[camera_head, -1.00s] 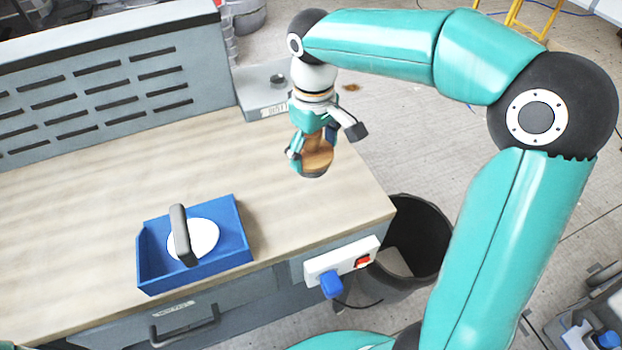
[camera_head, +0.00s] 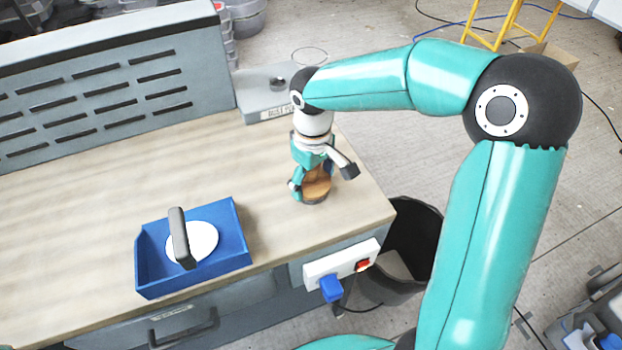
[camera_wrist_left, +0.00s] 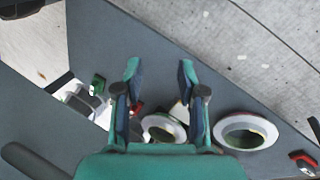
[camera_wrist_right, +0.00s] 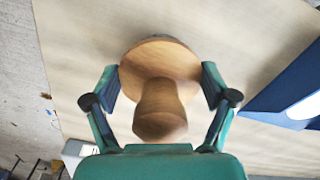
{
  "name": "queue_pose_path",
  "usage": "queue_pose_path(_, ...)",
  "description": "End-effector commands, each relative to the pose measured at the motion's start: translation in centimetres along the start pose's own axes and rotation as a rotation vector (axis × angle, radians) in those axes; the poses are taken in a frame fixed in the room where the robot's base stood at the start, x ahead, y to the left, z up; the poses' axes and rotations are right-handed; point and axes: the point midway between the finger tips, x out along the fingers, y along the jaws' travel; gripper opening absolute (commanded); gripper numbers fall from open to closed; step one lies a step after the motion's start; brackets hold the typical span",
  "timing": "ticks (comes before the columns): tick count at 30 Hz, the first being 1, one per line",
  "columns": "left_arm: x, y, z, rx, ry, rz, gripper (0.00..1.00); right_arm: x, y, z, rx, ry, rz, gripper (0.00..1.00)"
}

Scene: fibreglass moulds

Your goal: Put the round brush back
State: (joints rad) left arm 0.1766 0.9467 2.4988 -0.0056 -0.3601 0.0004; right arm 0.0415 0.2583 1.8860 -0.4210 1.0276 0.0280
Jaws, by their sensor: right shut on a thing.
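The round brush (camera_head: 318,186) has a turned wooden handle and a round wooden body with a dark underside. My right gripper (camera_head: 312,176) is shut on it from above, over the right end of the workbench. In the right wrist view the brush (camera_wrist_right: 160,80) sits between the two fingers (camera_wrist_right: 160,90), its wide round part facing the bench. I cannot tell whether its underside touches the top. My left gripper (camera_wrist_left: 158,75) shows only in its own wrist view, fingers apart and empty, above a grey surface with ring-shaped rolls (camera_wrist_left: 245,131).
A blue tray (camera_head: 192,278) holds a white disc (camera_head: 205,242) with a dark grey handle, left of the brush. A grey box (camera_head: 262,98) stands at the bench's far right corner. A slotted grey panel (camera_head: 100,90) runs along the back. A black bin (camera_head: 420,235) stands beyond the right edge.

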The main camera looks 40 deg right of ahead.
Motion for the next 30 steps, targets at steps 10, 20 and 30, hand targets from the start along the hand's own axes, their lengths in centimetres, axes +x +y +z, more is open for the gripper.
queue_pose_path(10,0.1,-0.1,0.0,0.000,0.000,0.000,0.40,0.2,0.0,0.0,-0.001,0.000,0.000,1.00)
queue_pose_path(20,-0.1,0.0,0.0,0.000,0.000,0.000,0.40,-1.0,0.0,-0.1,-0.002,0.001,0.001,1.00)
queue_pose_path(30,-0.5,0.2,0.0,0.000,0.000,0.000,0.40,-7.5,-0.1,-0.2,-0.002,0.005,0.001,1.00)
